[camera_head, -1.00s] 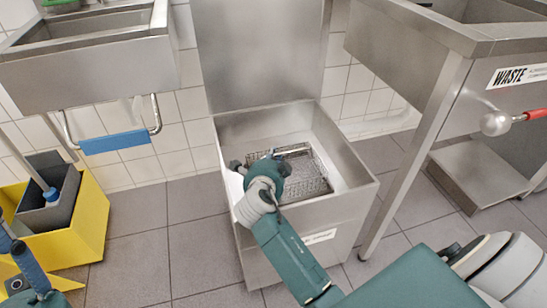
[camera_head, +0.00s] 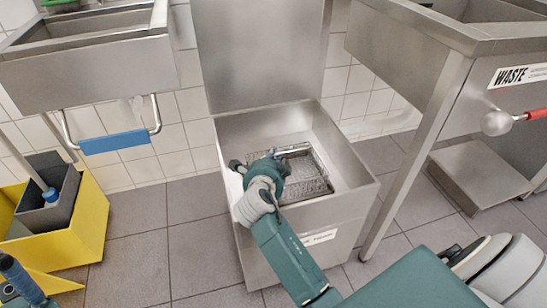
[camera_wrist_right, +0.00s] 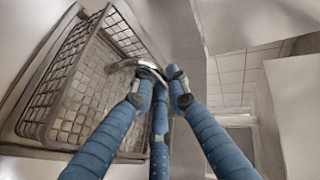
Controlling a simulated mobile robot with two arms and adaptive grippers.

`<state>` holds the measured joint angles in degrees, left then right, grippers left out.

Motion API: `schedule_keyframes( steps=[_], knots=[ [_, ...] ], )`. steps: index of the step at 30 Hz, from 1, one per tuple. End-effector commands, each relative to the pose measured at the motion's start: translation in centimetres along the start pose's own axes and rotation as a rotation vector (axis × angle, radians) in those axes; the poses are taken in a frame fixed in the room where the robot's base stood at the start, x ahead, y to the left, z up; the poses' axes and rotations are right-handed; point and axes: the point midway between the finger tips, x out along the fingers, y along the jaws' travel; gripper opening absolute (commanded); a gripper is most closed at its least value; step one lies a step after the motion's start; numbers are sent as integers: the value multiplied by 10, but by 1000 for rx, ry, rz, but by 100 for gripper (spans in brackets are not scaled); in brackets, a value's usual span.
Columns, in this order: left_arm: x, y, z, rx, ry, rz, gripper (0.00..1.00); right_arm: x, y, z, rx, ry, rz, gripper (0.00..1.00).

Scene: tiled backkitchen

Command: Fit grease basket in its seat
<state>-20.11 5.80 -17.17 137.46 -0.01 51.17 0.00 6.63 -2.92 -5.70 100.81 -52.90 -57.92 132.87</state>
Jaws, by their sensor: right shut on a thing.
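The grease basket (camera_head: 314,176) is a grey wire-mesh tray inside the open steel box (camera_head: 352,165). It also shows large in the right wrist view (camera_wrist_right: 88,85), with a metal frame around its lower edge. I cannot tell whether it rests fully in that frame. My right gripper (camera_head: 277,158) reaches into the box at the basket's left side. Its blue fingers (camera_wrist_right: 160,78) are shut on the basket's curved metal handle. In the head view the hand hides the basket's near left part. My left gripper (camera_head: 20,278) shows only partly at the bottom left, away from the box.
The box's raised steel lid (camera_head: 260,55) stands behind it. A steel sink (camera_head: 95,65) is at the upper left, above a yellow bin (camera_head: 85,225). A steel table leg (camera_head: 415,160) stands close on the right. The tiled floor (camera_head: 195,240) left of the box is free.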

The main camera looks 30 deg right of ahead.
Motion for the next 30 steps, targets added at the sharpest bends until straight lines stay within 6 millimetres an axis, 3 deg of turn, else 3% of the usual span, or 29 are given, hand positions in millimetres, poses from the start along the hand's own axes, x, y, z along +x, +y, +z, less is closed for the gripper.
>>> schedule_keyframes(
  steps=[30],
  knots=[
    [-7, 0, -1, -1, 10, -1, 37, 2, 3, 1, 1, -1, -5, 0]
  ],
)
